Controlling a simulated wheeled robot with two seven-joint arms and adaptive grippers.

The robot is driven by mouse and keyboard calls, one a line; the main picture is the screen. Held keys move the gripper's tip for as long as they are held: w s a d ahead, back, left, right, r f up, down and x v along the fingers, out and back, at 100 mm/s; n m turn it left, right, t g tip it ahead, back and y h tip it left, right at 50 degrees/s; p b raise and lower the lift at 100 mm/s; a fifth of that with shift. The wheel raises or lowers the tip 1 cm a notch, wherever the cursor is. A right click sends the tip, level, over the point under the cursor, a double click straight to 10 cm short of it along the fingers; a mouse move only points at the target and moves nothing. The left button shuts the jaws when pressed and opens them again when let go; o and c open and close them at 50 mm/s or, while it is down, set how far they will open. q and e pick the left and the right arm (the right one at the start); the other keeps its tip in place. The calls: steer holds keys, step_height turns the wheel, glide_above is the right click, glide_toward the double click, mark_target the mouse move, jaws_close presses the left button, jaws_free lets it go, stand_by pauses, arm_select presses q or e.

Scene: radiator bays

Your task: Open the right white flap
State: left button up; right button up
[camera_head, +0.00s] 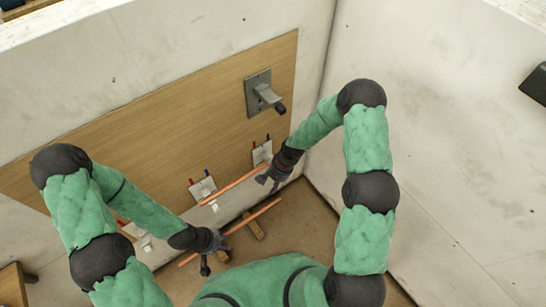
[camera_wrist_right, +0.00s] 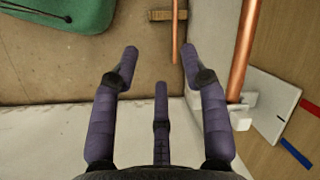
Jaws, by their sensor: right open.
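Several small white flaps with red and blue tabs line the lower wall. The rightmost white flap (camera_head: 262,153) is on the wooden panel, just beyond my right gripper (camera_head: 269,181). Another white flap (camera_head: 202,188) is to its left, and a third (camera_head: 140,237) is partly behind my left arm. In the right wrist view, a white plate (camera_wrist_right: 276,114) with red and blue tabs is right of my open, empty right gripper (camera_wrist_right: 160,62), apart from its fingers. My left gripper (camera_head: 211,258) is low, near the lower pipe; its fingers are too small to judge.
An upper copper pipe (camera_head: 232,187) runs along the wall by the flaps, close to my right gripper. A lower copper pipe (camera_head: 262,209) lies nearer me, with wooden blocks (camera_head: 252,226) near it. A grey lever box (camera_head: 258,92) juts from the wooden panel (camera_head: 200,115) above. A white wall closes the right side.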

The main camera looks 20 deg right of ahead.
mark_target(271, 156)
steer(key=w+d+r+m+g+b, duration=0.1)
steer(key=w+d+r+m+b, duration=0.2)
steer(key=w, duration=0.4)
steer(key=w+d+r+m+b, duration=0.3)
steer(key=w+d+b, duration=0.1)
steer(key=w, duration=0.4)
steer(key=b+x, duration=0.3)
steer(key=x, duration=0.4)
steer(key=shift+a+f, duration=0.1)
steer(key=shift+f, duration=0.25)
steer(key=shift+r, duration=0.1)
jaws_close()
